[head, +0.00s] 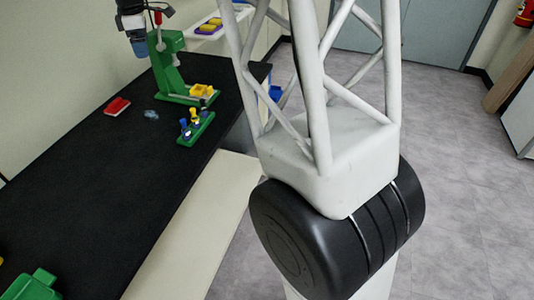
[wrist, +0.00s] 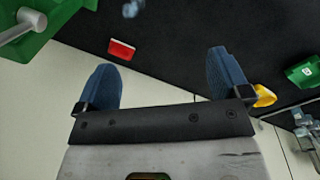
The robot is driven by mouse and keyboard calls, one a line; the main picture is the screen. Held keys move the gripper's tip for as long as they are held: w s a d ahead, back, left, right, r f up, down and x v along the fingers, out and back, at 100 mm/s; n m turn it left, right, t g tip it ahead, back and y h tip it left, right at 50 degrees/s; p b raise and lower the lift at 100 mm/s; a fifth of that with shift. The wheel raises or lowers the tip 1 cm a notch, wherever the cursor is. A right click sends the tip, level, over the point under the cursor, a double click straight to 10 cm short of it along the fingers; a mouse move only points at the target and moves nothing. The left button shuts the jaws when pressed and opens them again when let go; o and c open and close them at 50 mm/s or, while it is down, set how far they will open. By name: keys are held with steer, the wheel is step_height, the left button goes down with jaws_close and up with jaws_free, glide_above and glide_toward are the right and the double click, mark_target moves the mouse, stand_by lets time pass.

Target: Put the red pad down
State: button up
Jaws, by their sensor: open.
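The red pad (head: 117,106) lies flat on the black bench top, left of the green stand's foot. In the wrist view the red pad (wrist: 121,49) lies beyond the tip of the left blue finger, apart from it. My gripper (head: 139,47) hangs above the bench at the upper left, near the top of the green stand. In the wrist view my gripper (wrist: 163,72) has its two blue fingers spread wide, with nothing between them.
A green stand (head: 168,70) with yellow parts rises near the pad. A small clear object (head: 151,115) lies between them. A green rack (head: 195,130) with blue and yellow pieces stands near the bench edge. The bench's near stretch (head: 95,190) is mostly clear.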

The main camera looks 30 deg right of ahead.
steer(key=s+d+r+m, duration=0.2)
steer(key=s+d+m, duration=0.25)
steer(key=s, duration=0.95)
steer(key=s+d+r+m, duration=0.1)
steer(key=s+d+m, duration=0.4)
steer(key=s, duration=0.8)
steer(key=s+d+f+m, duration=0.2)
steer(key=s+f, duration=0.1)
steer(key=s, duration=0.5)
steer(key=s+d+f+m+t, duration=0.1)
steer(key=s+f+m, duration=0.2)
steer(key=s, duration=0.5)
steer(key=s+d+f+m, duration=0.2)
steer(key=s+f, duration=0.1)
steer(key=s, duration=0.6)
steer(key=shift+d+t, duration=0.3)
steer(key=shift+d, duration=0.05)
steer(key=shift+o, duration=0.5)
